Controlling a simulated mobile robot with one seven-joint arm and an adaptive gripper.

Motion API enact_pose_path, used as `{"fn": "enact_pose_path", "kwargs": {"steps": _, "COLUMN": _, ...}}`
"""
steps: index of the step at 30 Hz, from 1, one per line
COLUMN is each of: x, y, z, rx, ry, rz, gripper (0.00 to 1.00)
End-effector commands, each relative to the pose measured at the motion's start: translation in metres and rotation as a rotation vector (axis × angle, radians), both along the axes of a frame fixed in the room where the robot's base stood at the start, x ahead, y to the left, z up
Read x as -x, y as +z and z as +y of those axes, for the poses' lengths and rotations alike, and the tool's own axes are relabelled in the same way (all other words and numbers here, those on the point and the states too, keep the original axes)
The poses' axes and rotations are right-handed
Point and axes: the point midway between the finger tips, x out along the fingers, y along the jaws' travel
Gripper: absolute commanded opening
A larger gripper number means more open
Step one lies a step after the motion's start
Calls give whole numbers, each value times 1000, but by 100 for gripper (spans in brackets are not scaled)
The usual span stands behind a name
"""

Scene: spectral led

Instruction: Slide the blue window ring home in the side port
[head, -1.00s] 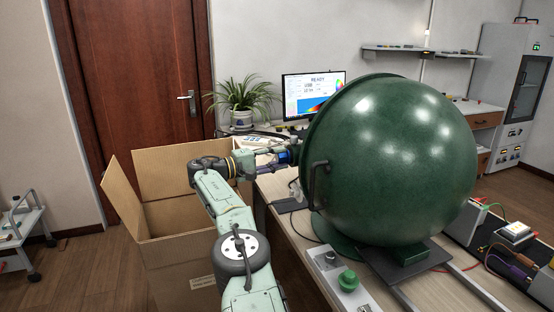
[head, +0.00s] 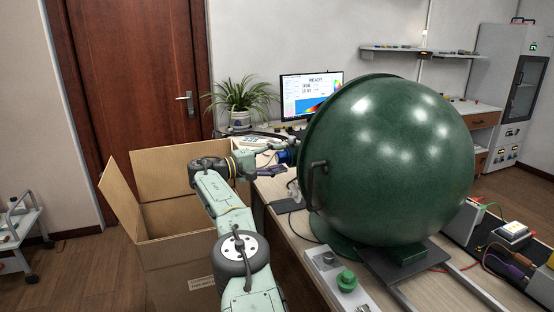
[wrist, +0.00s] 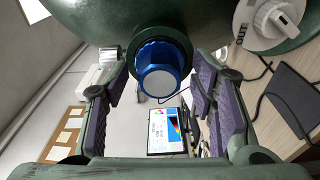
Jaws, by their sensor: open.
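The big green sphere (head: 400,160) stands on the bench. Its side port, a dark round collar (wrist: 187,48) in the wrist view, faces my gripper. The blue window ring (wrist: 158,70) sits at the port with its ribbed blue body standing out toward me; I cannot tell how deep it is seated. My gripper (wrist: 156,82) is open, with one purple-padded finger on each side of the ring and visible gaps between. In the head view my gripper (head: 270,158) is left of the sphere.
A white OUT dial (wrist: 268,22) is beside the port. A monitor (head: 312,96) and a plant (head: 240,98) stand behind. An open cardboard box (head: 170,260) is below my arm. A control box with a green knob (head: 346,281) lies in front of the sphere.

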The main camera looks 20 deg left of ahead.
Motion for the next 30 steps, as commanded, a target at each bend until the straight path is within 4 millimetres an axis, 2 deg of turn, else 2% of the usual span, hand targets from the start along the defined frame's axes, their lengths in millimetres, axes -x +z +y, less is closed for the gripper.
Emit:
{"fn": "enact_pose_path", "kwargs": {"steps": 11, "x": 4, "y": -1, "z": 6, "rx": 0, "ry": 3, "rz": 1, "gripper": 52}}
{"fn": "enact_pose_path", "kwargs": {"steps": 14, "x": 14, "y": -1, "z": 17, "rx": 1, "ry": 5, "rz": 2, "gripper": 52}}
{"fn": "enact_pose_path", "kwargs": {"steps": 24, "x": 65, "y": 0, "z": 67, "rx": -1, "ry": 4, "rz": 1, "gripper": 52}}
{"fn": "enact_pose_path", "kwargs": {"steps": 30, "x": 81, "y": 1, "z": 83, "rx": -1, "ry": 1, "rz": 1, "gripper": 52}}
